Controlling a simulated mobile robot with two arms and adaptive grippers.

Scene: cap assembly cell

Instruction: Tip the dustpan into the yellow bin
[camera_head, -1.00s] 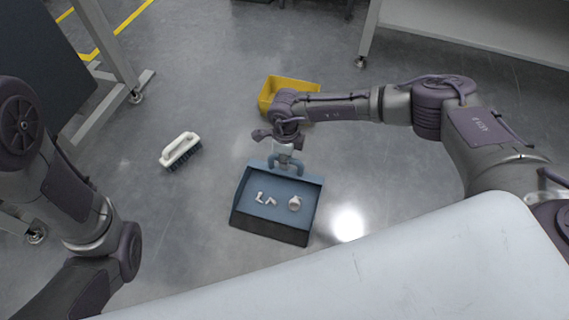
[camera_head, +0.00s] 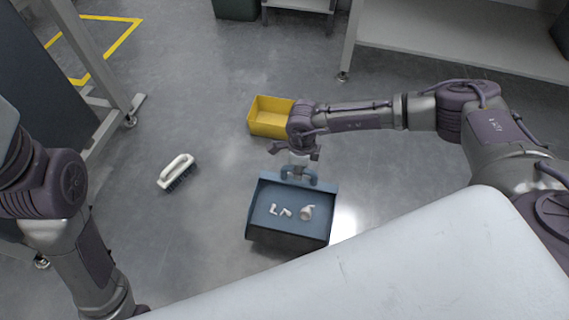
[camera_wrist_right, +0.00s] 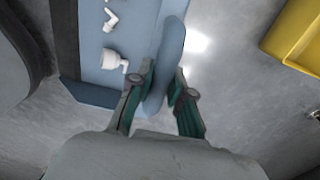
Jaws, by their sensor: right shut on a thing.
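The blue dustpan (camera_head: 262,205) is in the middle of the head view, its open dark edge toward me. It holds several small white pieces, including an L-shaped piece (camera_head: 273,210) and a rounder one (camera_head: 307,212). My right gripper (camera_head: 297,169) is shut on the dustpan's handle, and the wrist view shows its fingers (camera_wrist_right: 164,82) on either side of the blue handle (camera_wrist_right: 165,62). The pan looks roughly level; its height above the floor is hard to judge. The yellow bin (camera_head: 268,127) stands behind it, partly hidden by my right wrist. My left gripper is out of view.
A white brush (camera_head: 177,170) with dark bristles lies on the floor at left. Bench legs stand at left (camera_head: 93,60) and at the back (camera_head: 350,40). A pale surface (camera_head: 400,270) fills the lower right. Floor between brush and bin is clear.

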